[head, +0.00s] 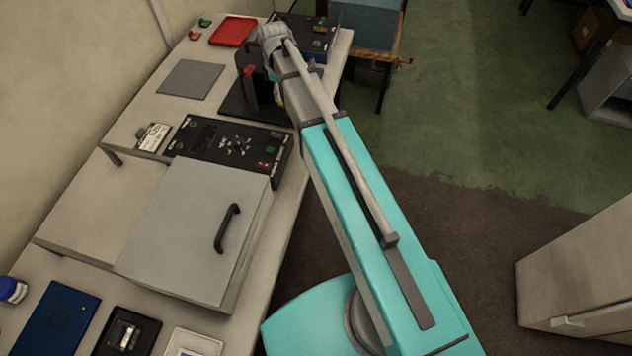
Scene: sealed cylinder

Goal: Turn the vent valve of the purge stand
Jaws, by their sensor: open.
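The black purge stand (237,101) is on the bench near its far right edge, partly covered by my arm. A small red part (249,71) shows on its left side; I cannot tell for certain whether it is the vent valve. My arm reaches over the stand from the lower right. My gripper (278,88) is at the arm's far end, close beside the stand. It is open, but its fingers are mostly hidden behind the arm. I cannot tell whether it touches anything.
A grey mat (190,80), a red tray (233,31) and a black control panel (225,148) lie around the stand. A black device (312,32) stands behind it. A large grey box with a handled lid (190,232) fills the nearer bench.

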